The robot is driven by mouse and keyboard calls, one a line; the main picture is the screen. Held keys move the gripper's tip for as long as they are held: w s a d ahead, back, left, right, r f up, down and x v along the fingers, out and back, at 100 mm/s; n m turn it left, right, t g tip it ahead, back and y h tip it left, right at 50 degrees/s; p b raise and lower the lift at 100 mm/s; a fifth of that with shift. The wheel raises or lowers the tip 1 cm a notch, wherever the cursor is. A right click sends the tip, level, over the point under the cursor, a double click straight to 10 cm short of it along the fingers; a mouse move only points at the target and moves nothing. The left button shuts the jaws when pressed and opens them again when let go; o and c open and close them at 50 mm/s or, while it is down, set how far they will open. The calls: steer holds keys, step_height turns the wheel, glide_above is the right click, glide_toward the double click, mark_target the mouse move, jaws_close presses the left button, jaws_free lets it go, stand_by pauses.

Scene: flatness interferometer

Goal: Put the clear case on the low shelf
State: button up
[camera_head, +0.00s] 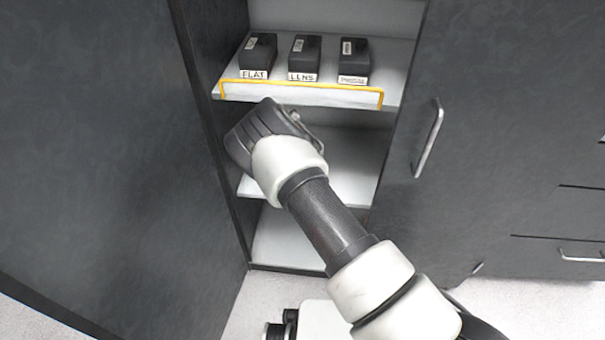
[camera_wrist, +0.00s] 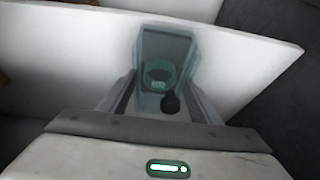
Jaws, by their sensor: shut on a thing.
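The clear case (camera_wrist: 163,62) is a see-through box with a greenish ring and a dark round part inside, seen in the wrist view. My gripper (camera_wrist: 155,92) is shut on it, one finger on each side. In the wrist view the case shows in front of a white shelf board (camera_wrist: 75,45); I cannot tell whether it touches the board. In the head view my gripper (camera_head: 250,125) is inside the cabinet, below the upper shelf. My own wrist hides the case there. A lower white shelf (camera_head: 350,178) and the cabinet's bottom board (camera_head: 285,240) show below.
Three black labelled boxes, one marked LENS (camera_head: 304,58), stand on the upper shelf (camera_head: 215,92), behind a yellow-edged front strip (camera_head: 300,92). The open dark door (camera_head: 110,150) bounds the left. A closed door with a handle (camera_head: 428,138) bounds the right.

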steer(key=o, duration=1.2)
steer(key=shift+r+p, duration=0.25)
steer(key=shift+p, duration=0.15)
steer(key=p+v, duration=0.2)
steer(key=v, duration=0.9)
steer(key=shift+s+r+p, duration=0.25)
steer(key=shift+r+p, duration=0.05)
steer(key=shift+p, duration=0.05)
